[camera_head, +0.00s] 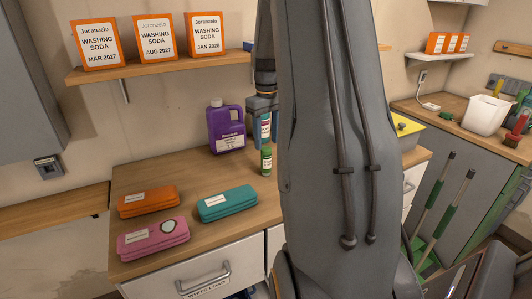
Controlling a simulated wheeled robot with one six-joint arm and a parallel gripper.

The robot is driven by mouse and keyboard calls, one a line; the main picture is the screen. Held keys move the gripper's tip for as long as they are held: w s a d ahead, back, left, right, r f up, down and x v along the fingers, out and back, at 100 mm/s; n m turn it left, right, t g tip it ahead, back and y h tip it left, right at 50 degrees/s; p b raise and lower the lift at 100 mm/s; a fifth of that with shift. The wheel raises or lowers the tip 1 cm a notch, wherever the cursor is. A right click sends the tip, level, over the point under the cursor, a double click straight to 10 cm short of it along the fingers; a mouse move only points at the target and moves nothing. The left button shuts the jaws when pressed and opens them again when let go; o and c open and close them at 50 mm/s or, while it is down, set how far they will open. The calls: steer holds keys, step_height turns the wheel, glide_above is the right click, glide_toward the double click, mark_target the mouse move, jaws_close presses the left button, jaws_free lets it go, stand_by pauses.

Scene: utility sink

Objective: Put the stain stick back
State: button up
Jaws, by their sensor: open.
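A small green stick-like container (266,160) with a pale label stands upright on the wooden counter (180,176). Its lettering is too small to read. Just behind it, a second slim container (265,126) with a white, red and teal label shows between the fingers of my gripper (264,138). I cannot tell which of the two is the stain stick. My gripper points down, its blue-grey fingers apart on either side of the labelled container. Whether they touch it is not clear. My arm hides the counter to the right.
A purple jug (227,130) stands close left of my gripper. Orange (148,201), teal (228,202) and pink (153,238) cases lie on the front left counter. Three washing soda boxes (155,37) stand on a shelf (150,67) above. A yellow-topped container (407,129) stands right of my arm.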

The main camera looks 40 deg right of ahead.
step_height(320, 180, up, 6)
steer(key=shift+f+b, duration=0.1)
steer(key=shift+b, duration=0.5)
steer(key=s+a+f, duration=0.2)
steer(key=a+f, duration=0.1)
steer(key=a, duration=0.7)
steer(key=s+a+f, duration=0.3)
steer(key=a, duration=0.8)
steer(key=s+a+f+t, duration=0.1)
steer(key=s+a+f, duration=0.4)
steer(key=s+a, duration=0.6)
steer(key=shift+a+f, duration=0.2)
steer(key=shift+a, duration=0.05)
steer(key=shift+w, duration=0.1)
